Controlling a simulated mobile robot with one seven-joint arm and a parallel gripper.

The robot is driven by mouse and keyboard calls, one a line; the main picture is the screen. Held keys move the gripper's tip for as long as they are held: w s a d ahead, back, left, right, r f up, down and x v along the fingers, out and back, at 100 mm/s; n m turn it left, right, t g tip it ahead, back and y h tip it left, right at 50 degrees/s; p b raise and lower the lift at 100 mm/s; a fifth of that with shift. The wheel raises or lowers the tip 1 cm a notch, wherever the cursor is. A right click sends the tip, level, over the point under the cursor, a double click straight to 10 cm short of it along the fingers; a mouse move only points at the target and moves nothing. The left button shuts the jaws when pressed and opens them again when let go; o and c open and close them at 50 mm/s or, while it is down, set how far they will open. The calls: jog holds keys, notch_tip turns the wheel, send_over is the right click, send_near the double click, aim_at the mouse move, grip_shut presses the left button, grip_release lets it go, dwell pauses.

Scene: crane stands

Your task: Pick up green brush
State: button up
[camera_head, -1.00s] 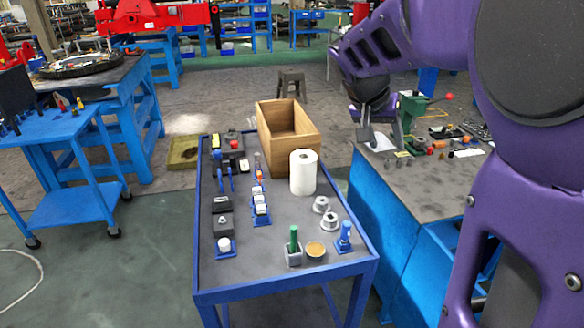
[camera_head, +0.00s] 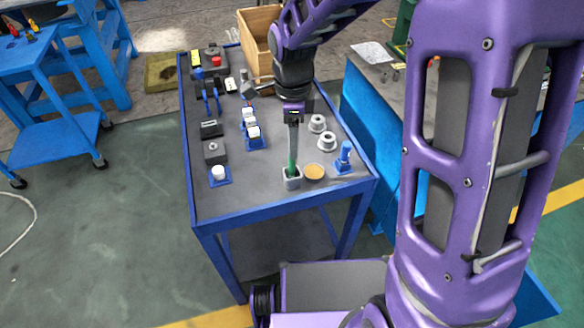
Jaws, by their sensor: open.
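The green brush (camera_head: 292,167) stands upright in a small grey square holder (camera_head: 292,182) near the front of the blue-framed table. Its lower green part shows; my gripper hides its top. My gripper (camera_head: 292,155) points down directly over the brush, with a grey finger reaching to about the brush's upper part. The jaws are open. I cannot tell from this view whether the brush is between the fingers or just behind them.
A round tan-topped container (camera_head: 314,172) stands just right of the holder, and a blue stand (camera_head: 344,158) is further right. Two grey flanged parts (camera_head: 327,141) lie behind. A white-knobbed blue piece (camera_head: 219,174) is to the left. The table's front strip is clear.

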send_near(292, 178)
jog(key=shift+d, duration=0.1)
jog(key=shift+w+f+b, duration=0.25)
jog(key=shift+f+b, duration=0.05)
jog(key=shift+f, duration=1.1)
jog(key=shift+w+f+b, duration=0.2)
jog(key=shift+f+b, duration=0.05)
jog(key=shift+f, duration=1.15)
grip_shut()
